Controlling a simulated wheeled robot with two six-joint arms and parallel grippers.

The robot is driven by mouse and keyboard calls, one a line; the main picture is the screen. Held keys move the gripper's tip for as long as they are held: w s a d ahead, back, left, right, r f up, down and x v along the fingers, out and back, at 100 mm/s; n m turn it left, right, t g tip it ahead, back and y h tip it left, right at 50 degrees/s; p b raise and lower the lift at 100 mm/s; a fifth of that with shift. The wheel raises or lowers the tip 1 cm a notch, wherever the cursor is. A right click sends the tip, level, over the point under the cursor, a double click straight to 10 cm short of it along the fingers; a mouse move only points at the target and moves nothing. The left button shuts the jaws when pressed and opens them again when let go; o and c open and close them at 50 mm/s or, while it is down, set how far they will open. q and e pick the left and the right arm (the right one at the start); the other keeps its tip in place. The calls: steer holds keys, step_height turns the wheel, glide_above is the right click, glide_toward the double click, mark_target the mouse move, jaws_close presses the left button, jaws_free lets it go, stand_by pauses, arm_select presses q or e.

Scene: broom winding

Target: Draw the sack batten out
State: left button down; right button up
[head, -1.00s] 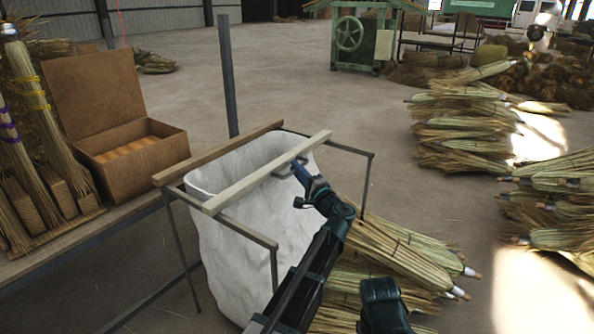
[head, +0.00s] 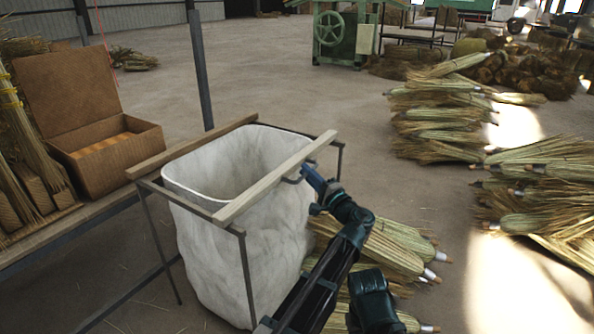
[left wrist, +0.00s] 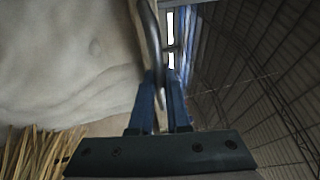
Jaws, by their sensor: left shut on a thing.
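The white sack (head: 240,235) hangs in a metal frame with its mouth open. A pale wooden batten (head: 265,187) lies across the frame at the right side of the mouth. A small grey handle (head: 293,180) sticks out from its right side. My left gripper (head: 306,174) is at this handle, right of the batten. In the left wrist view, my left gripper (left wrist: 162,95) has its blue fingers shut around the grey handle (left wrist: 153,45), with the pale sack (left wrist: 65,65) to the left. A second, browner batten (head: 195,145) lies along the far left side of the mouth. My right gripper is not in view.
A bench with an open cardboard box (head: 110,145) and brooms (head: 28,140) stands at the left. Broom bundles (head: 385,245) lie on the floor right of the sack, with more stacked (head: 440,120) farther right. A dark post (head: 199,75) rises behind the sack.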

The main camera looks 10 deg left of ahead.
arm_select(q)
steer(key=shift+s+d, duration=0.2)
steer(key=shift+d, duration=0.25)
steer(key=c, duration=0.9)
jaws_free()
